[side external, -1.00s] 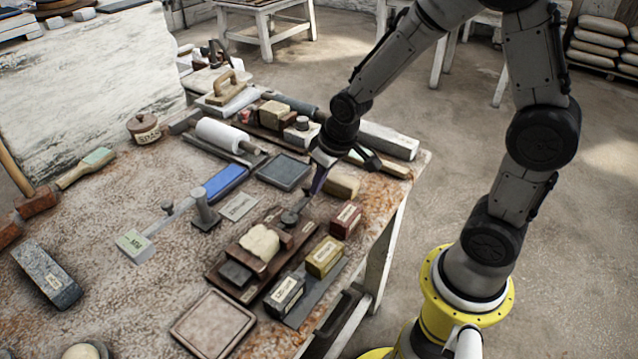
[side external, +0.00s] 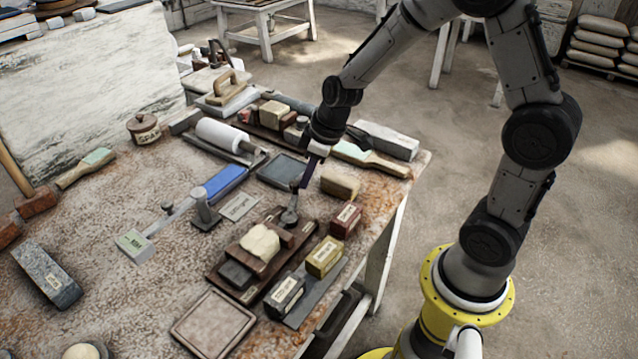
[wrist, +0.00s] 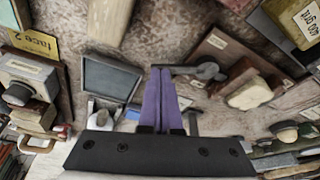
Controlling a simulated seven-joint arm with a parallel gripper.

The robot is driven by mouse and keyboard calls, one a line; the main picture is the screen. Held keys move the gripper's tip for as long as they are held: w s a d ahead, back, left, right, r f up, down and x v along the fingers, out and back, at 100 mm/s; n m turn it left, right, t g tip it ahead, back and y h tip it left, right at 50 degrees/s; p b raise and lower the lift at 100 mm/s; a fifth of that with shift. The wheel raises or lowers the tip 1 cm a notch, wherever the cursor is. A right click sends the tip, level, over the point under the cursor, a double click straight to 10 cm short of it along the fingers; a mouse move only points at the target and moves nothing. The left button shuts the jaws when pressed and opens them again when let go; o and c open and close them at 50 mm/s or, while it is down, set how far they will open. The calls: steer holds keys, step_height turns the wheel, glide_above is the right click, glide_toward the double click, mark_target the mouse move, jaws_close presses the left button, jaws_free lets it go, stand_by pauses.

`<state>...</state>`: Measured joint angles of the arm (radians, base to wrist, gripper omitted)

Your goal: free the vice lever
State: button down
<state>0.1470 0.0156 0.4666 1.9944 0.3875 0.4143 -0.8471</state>
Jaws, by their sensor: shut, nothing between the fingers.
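The vice is a dark brown wooden board (side external: 222,284) with a pale plaster lump (side external: 260,242) between its blocks. Its grey lever (side external: 290,216) has a round hub at the far end of the board and a short arm towards my fingers. My gripper (side external: 302,187) is shut and empty, its purple fingers pointing down at the lever's free end. In the wrist view the fingertips (wrist: 161,70) are right beside the lever's arm (wrist: 205,71); I cannot tell whether they touch. The plaster lump also shows there (wrist: 248,94).
A dark square tray (side external: 282,170) lies left of my fingers and a tan block (side external: 340,184) to the right. Labelled red (side external: 346,220), yellow (side external: 324,257) and dark blocks (side external: 285,296) line the vice's right side. A grey stand with an arm (side external: 205,213) is to its left.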

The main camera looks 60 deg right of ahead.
steer(key=w+n, duration=0.2)
steer(key=shift+a+n+y, duration=0.2)
steer(key=shift+n+y, duration=0.2)
steer(key=w+n, duration=0.1)
steer(key=a+n+g, duration=0.1)
steer(key=n, duration=0.1)
steer(key=shift+w+y, duration=0.4)
steer(key=shift+w+a+n, duration=0.25)
steer(key=shift+w+n, duration=0.05)
steer(key=shift+n, duration=0.4)
steer(key=shift+w+a, duration=0.25)
steer(key=d, duration=0.1)
steer(key=s+d+r, duration=0.1)
steer(key=s+d, duration=0.1)
steer(key=shift+d+r, duration=0.2)
steer(key=shift+d, duration=0.2)
steer(key=v, duration=0.9)
steer(key=shift+w, duration=0.25)
